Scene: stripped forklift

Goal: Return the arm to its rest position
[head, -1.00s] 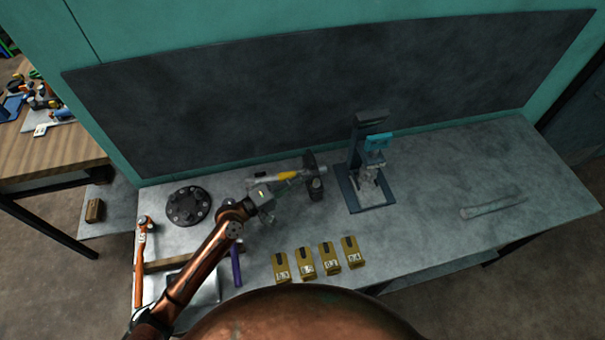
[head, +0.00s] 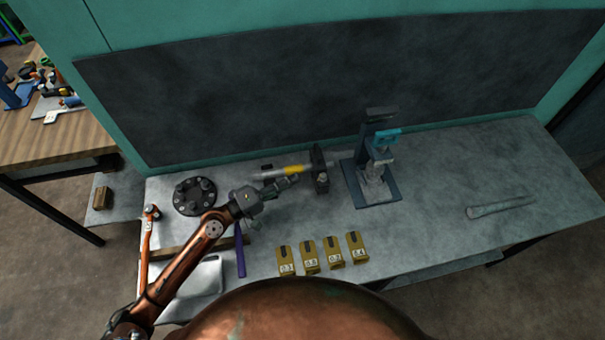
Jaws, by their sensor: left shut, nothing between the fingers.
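My left arm comes in from the lower left over the workbench (head: 440,215). My left gripper (head: 284,184) is shut and empty, pointing right, a little in front of a hammer (head: 318,165) with a dark head and a yellow-banded handle. From this view I cannot tell how high above the bench the gripper is. The handle runs left behind the gripper. My right gripper is not in view.
A round bolted flange (head: 193,195) lies left of the gripper. A press stand (head: 372,180) stands right of the hammer. Several yellow numbered blocks (head: 309,258) line the front. An orange-handled tool (head: 147,240) and a purple-handled tool (head: 240,255) lie left. The bench's right side is mostly clear.

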